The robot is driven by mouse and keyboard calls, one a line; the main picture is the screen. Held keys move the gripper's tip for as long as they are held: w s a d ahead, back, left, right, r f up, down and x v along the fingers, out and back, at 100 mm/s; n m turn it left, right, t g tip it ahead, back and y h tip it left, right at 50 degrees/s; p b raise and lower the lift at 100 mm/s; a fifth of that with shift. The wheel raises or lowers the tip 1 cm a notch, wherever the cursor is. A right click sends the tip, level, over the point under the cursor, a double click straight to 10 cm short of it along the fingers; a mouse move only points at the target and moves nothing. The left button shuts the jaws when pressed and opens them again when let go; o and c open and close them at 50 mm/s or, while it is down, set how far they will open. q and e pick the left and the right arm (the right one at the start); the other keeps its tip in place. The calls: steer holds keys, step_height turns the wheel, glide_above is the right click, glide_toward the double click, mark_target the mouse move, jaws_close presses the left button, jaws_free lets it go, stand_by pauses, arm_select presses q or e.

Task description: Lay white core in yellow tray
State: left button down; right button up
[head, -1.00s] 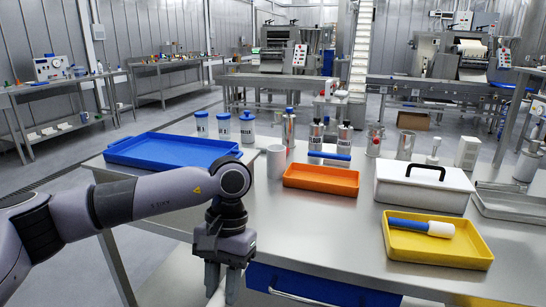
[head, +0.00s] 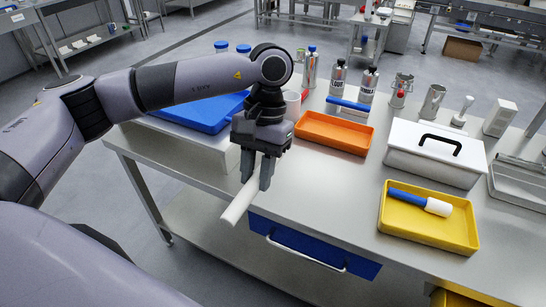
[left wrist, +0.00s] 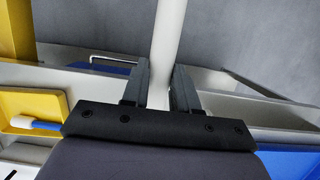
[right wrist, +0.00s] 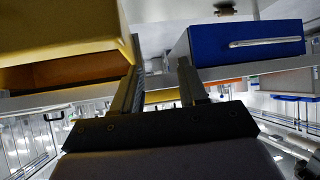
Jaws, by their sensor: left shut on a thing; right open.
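A long white core (head: 240,203) is held in my left gripper (head: 257,180). It slants down to the left, in front of the table's near edge. In the left wrist view the core (left wrist: 168,42) runs between the fingers of my left gripper (left wrist: 160,88). The yellow tray (head: 408,226) lies on the table, to the right of the gripper. A blue-handled tool with a white end (head: 420,200) lies in it. The tray also shows in the left wrist view (left wrist: 47,103). My right gripper (right wrist: 163,88) is open and empty, low by the table's front.
A blue drawer (head: 312,250) is under the edge. Bare table lies between gripper and yellow tray.

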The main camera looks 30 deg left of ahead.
arm_select(q)
steer(key=shift+w, duration=0.15)
step_height(320, 180, down, 2)
steer(key=shift+f+b, duration=0.25)
steer(key=shift+b, duration=0.05)
steer(key=shift+s+a+f, duration=0.15)
steer(key=shift+s+f, duration=0.05)
